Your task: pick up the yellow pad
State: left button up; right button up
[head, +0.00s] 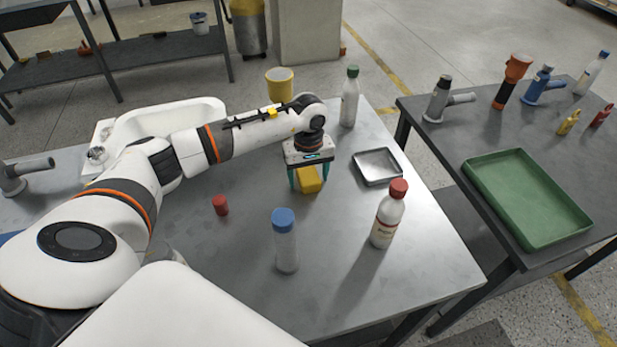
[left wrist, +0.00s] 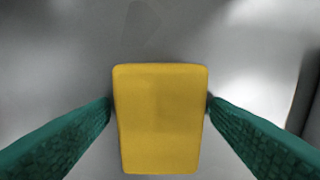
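The yellow pad (head: 309,180) is a small block on the grey table. My left gripper (head: 310,178) points down over it, with one teal finger on each side. In the left wrist view the pad (left wrist: 161,120) stands upright in the picture between the two green fingertips (left wrist: 160,103). Both fingertips are at its long edges, too close to tell touching from a hair's gap. I cannot tell whether the pad is clear of the table. My right gripper is not in view.
A red cap (head: 220,205), blue-capped bottle (head: 286,245), red-capped bottle (head: 387,218), metal tray (head: 377,153), green-capped bottle (head: 349,100) and yellow cup (head: 279,88) surround the gripper. A white basin (head: 165,116) is behind the arm. A green tray (head: 527,240) is on the right table.

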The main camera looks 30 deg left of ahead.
aim_at(309, 174)
pick_arm(q)
jog(key=c, duration=1)
notch_tip(309, 174, up, 10)
jog(key=shift+r+b, duration=0.1)
jog(key=shift+b, duration=0.55)
jog(key=o, duration=0.4)
jog(key=shift+c, duration=1.6)
